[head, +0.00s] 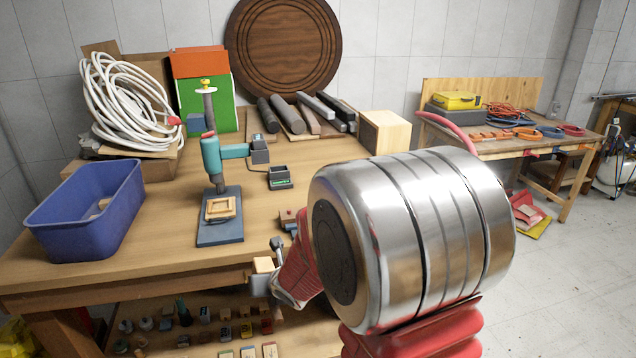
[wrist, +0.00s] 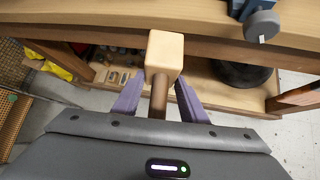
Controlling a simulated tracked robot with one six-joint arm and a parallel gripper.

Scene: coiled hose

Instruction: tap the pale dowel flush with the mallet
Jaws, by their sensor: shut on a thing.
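My gripper (wrist: 159,98) is shut on the brown handle of the mallet (wrist: 165,56), with a purple finger on each side. The mallet's pale, square-edged wooden head sticks out beyond the fingers. In the head view the mallet's head (head: 263,265) shows at the front edge of the workbench, beside my red arm. In the wrist view it appears in front of the bench edge, and I cannot tell whether it touches. I cannot make out the pale dowel in either view; my arm covers part of the bench.
A grey-and-blue vise-like fixture (wrist: 262,22) sits at the bench edge, right of the mallet. A drill press (head: 212,160), blue bin (head: 115,215) and coiled white hose (head: 120,105) stand on the workbench (head: 160,245). A lower shelf (head: 305,335) holds several small items.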

